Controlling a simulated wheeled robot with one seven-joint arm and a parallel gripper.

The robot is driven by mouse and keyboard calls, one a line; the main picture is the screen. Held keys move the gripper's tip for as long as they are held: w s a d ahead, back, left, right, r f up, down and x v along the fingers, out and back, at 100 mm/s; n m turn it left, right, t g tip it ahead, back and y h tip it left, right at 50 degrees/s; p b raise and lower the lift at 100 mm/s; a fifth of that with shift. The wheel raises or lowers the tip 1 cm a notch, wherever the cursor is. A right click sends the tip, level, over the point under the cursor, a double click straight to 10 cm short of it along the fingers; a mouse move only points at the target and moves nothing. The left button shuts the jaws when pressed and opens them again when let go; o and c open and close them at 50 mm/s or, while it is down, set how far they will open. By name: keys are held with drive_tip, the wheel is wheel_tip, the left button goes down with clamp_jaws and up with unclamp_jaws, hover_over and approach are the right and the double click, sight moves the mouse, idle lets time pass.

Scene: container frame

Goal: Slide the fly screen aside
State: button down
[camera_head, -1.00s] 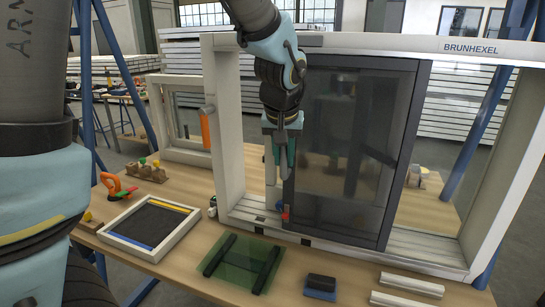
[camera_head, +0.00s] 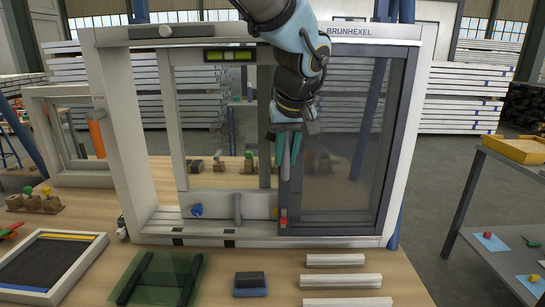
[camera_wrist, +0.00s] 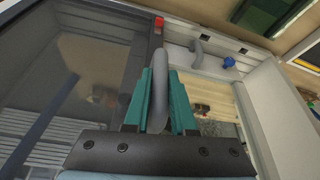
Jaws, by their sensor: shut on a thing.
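The fly screen is a dark-framed, see-through dark panel (camera_head: 345,150) in the white window frame (camera_head: 415,120) marked BRUNHEXEL. It stands at the right end of the frame, its right edge close beside the right post. My gripper (camera_head: 287,155) is at the screen's left edge. In the wrist view my gripper (camera_wrist: 158,100) has its teal fingers closed around a grey curved handle (camera_wrist: 160,62), beside the dark panel (camera_wrist: 85,60). A red piece (camera_head: 284,217) sits low on the screen's left edge. The grip's contact points are partly hidden.
Left of the screen is a white inner sash (camera_head: 180,130) with a second grey handle (camera_head: 237,207) and a blue knob (camera_head: 196,211). A green glass piece (camera_head: 160,278), a dark-blue block (camera_head: 250,284) and white profiles (camera_head: 340,281) lie in front.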

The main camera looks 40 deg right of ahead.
drive_tip(key=shift+s+d, duration=0.2)
drive_tip(key=shift+s, duration=0.05)
drive_tip(key=c, duration=0.8)
unclamp_jaws()
drive_tip(key=shift+o, duration=0.2)
drive_tip(key=b+v, duration=0.2)
drive_tip(key=v, duration=0.9)
drive_tip(key=shift+w+a+f, duration=0.1)
drive_tip(key=shift+w, duration=0.05)
